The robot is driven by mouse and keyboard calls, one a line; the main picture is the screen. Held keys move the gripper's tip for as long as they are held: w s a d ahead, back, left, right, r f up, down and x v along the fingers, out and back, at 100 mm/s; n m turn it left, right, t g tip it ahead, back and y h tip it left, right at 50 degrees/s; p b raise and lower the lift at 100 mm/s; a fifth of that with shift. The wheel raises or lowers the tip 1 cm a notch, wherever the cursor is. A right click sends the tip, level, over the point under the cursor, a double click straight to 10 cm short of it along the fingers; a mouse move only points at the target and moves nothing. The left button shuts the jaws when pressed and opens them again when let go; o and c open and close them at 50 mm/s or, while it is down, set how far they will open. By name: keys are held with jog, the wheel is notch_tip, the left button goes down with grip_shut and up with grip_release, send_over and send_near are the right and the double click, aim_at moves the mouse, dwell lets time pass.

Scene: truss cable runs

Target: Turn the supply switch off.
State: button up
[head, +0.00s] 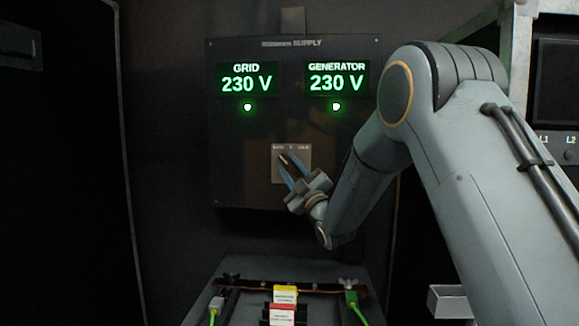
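The supply panel (230,150) is a dark box on the back wall, headed "SUPPLY". Its switch plate (302,170) is a small pale square low in the middle, with small lettering along its top edge that I cannot read fully. My gripper (287,158) is in front of this plate, its two bluish fingers pointing up and left at it, with a gap between them. The switch handle is not clearly visible behind the fingers, so I cannot tell its position or whether the fingers touch it.
The grid display (247,84) and the generator display (336,83) both read 230 V, each above a lit green lamp. Below is a bench (240,273) with a yellow block (285,292), a red block (282,312) and green cables. A grey cabinet stands at the right.

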grip_shut()
jog(key=shift+f, duration=0.1)
